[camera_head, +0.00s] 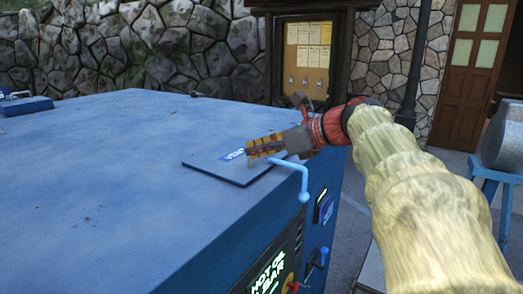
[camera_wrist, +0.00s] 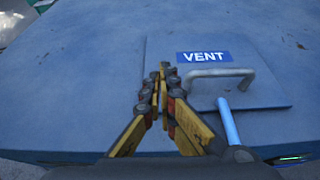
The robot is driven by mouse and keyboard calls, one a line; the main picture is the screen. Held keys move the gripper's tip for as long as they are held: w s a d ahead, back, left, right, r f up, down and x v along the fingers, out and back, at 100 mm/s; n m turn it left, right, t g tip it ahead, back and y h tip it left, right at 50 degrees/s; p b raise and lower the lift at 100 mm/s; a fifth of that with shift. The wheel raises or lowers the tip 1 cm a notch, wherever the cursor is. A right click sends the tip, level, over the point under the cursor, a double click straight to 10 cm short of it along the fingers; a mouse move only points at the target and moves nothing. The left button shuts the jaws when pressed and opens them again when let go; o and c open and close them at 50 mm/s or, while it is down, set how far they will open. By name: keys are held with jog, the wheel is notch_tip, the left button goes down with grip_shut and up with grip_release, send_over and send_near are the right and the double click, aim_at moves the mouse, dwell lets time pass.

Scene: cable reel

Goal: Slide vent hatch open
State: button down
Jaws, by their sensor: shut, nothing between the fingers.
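The vent hatch is a flat blue plate (camera_head: 215,168) on top of the blue cabinet, near its right edge; it also shows in the wrist view (camera_wrist: 268,97). It bears a blue VENT label (camera_wrist: 203,56) and a grey bar handle (camera_wrist: 220,74). My gripper (camera_head: 250,150) is shut and empty, over the hatch. In the wrist view its fingertips (camera_wrist: 164,70) appear just left of the bar handle, over the plate's left part. I cannot tell whether they touch the plate. In the head view the gripper hides the handle.
A light-blue bent rod (camera_head: 303,172) stands at the cabinet's edge beside the hatch and shows in the wrist view (camera_wrist: 229,122). A lit panel (camera_head: 268,270) and knobs are on the cabinet's side. Another small blue hatch (camera_head: 25,106) lies far left. The cabinet top (camera_head: 110,170) between is clear.

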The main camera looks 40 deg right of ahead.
aim_at(258, 159)
jog(key=shift+s+f+b+x, duration=0.25)
jog(key=shift+b+x, duration=0.35)
jog(key=shift+x, duration=0.75)
jog(key=shift+f+b+x, duration=0.35)
jog(key=shift+b+x, duration=0.3)
jog(key=shift+x, duration=0.7)
jog(key=shift+s+f+b+x, duration=0.2)
jog(key=shift+b+x, duration=0.4)
jog(key=shift+x, duration=0.8)
jog(key=shift+d, duration=0.15)
jog(key=shift+w+d, duration=0.1)
